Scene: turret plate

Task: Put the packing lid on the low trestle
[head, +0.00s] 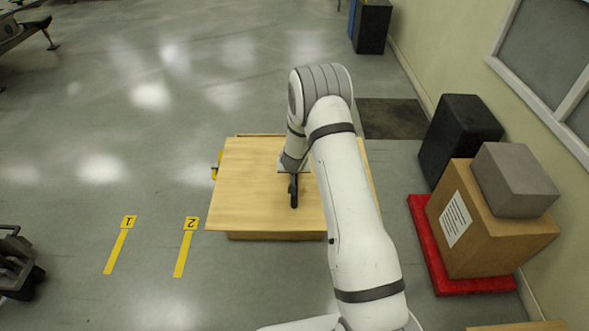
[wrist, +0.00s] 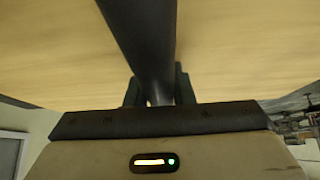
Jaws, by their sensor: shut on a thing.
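The packing lid (head: 245,190) is a broad, pale wooden panel in the middle of the head view. Its pale face also fills the top of the wrist view (wrist: 235,50). A dark bar handle (wrist: 145,40) crosses that face. My gripper (head: 293,183) is over the panel, and its two dark fingers (wrist: 158,88) are shut on the handle. My arm covers the panel's right part. A wooden body (head: 277,236) shows under the near edge; I cannot tell whether the lid touches it. I cannot clearly make out the low trestle.
At right, a cardboard box (head: 480,240) with a grey box (head: 515,180) on it stands on a red pallet (head: 440,270), beside a black case (head: 460,135). Yellow floor marks 1 (head: 117,245) and 2 (head: 186,248) lie on open floor at left. A wooden edge (head: 515,327) shows at bottom right.

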